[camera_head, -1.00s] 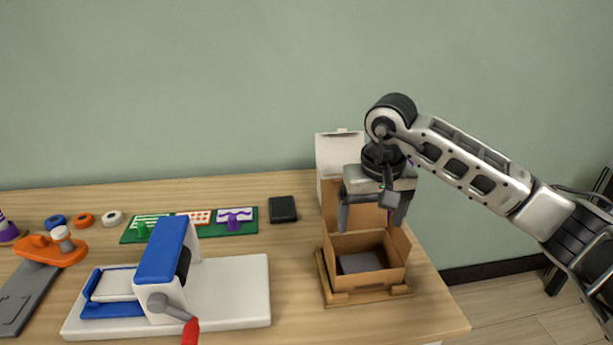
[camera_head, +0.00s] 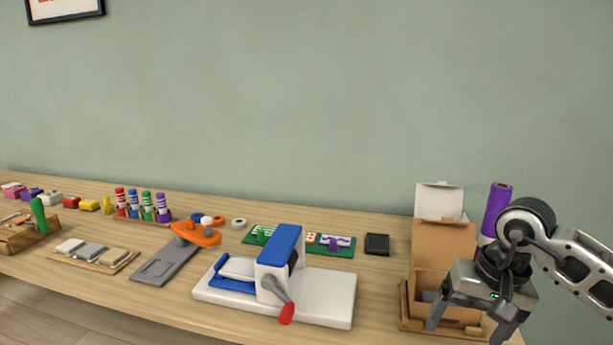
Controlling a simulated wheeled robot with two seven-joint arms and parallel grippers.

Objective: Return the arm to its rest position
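My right gripper (camera_head: 470,322) is at the lower right, its two fingers apart and pointing down, with nothing visible between them. It shows in front of the open cardboard box (camera_head: 445,246) and overlaps its front part in the picture. The box has a raised lid and stands on a wooden tray (camera_head: 404,312) at the right end of the table. A dark grey item inside the box is mostly hidden behind the gripper. My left gripper is not in the picture.
A blue and white press (camera_head: 335,300) with a red-tipped lever stands left of the box. A purple roll (camera_head: 496,205) stands behind my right arm. A black pad (camera_head: 377,244), an orange-handled tool (camera_head: 196,234) and several coloured markers (camera_head: 142,206) line the table (camera_head: 375,275).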

